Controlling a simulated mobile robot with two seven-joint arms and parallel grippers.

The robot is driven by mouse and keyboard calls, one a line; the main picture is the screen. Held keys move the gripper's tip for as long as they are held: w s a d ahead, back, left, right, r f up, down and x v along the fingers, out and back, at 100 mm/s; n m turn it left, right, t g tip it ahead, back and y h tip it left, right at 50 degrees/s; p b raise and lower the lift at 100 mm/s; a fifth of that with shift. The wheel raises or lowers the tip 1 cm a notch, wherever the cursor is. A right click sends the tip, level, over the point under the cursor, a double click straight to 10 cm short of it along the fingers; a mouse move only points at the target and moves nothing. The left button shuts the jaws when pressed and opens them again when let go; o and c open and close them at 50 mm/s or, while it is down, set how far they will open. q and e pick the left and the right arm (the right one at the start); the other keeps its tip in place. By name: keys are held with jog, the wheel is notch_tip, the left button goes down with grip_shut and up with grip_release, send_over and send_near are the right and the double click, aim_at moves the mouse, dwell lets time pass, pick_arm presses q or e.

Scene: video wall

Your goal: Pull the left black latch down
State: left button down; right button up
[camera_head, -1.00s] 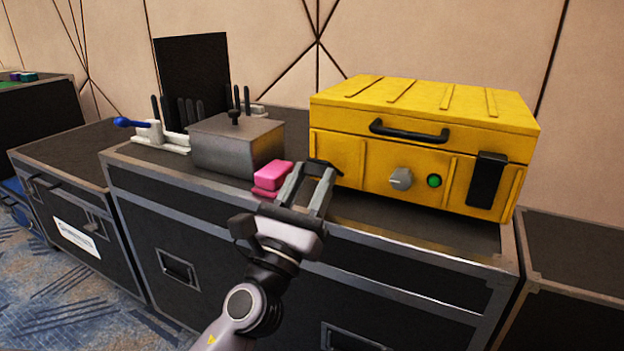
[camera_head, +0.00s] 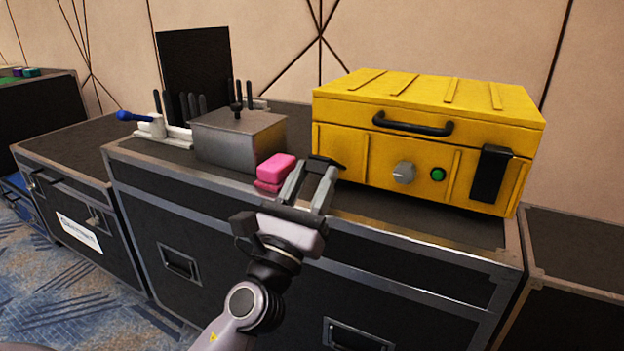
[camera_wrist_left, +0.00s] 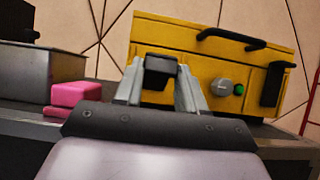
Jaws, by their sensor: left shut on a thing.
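The yellow case (camera_head: 420,105) stands on a black flight case, its lid down and its black handle (camera_head: 411,124) on the front. The left black latch (camera_head: 326,162) is at the left end of its front, mostly hidden by my left gripper (camera_head: 317,172). In the left wrist view the latch (camera_wrist_left: 159,70) shows as a dark block between the two grey fingers. My left gripper is shut on it. How far the latch is tilted is hard to tell. The right black latch (camera_head: 490,173) lies flat against the front. My right gripper is not in view.
A pink block (camera_head: 275,169) lies just left of my left gripper. A grey metal box (camera_head: 238,142) with a black knob stands behind it. A grey dial (camera_head: 404,172) and green button (camera_head: 437,174) are on the case's front. The flight case's front edge (camera_head: 420,240) runs below.

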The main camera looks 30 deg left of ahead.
pick_arm(q)
jog(key=shift+w+d+f, duration=0.1)
jog(key=shift+w+f, duration=0.1)
jog(key=shift+f, duration=0.4)
dwell(0.3)
jog(key=c, duration=1.1)
grip_release()
jog(key=o, duration=0.5)
jog(key=shift+w+f, duration=0.1)
jog(key=shift+w, duration=0.05)
jog(key=shift+c, duration=0.2)
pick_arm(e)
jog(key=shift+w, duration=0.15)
pick_arm(q)
jog(key=shift+r, duration=0.2)
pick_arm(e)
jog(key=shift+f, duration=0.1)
pick_arm(q)
jog(key=b+v, duration=0.2)
jog(key=v, duration=0.5)
jog(key=shift+b, duration=0.4)
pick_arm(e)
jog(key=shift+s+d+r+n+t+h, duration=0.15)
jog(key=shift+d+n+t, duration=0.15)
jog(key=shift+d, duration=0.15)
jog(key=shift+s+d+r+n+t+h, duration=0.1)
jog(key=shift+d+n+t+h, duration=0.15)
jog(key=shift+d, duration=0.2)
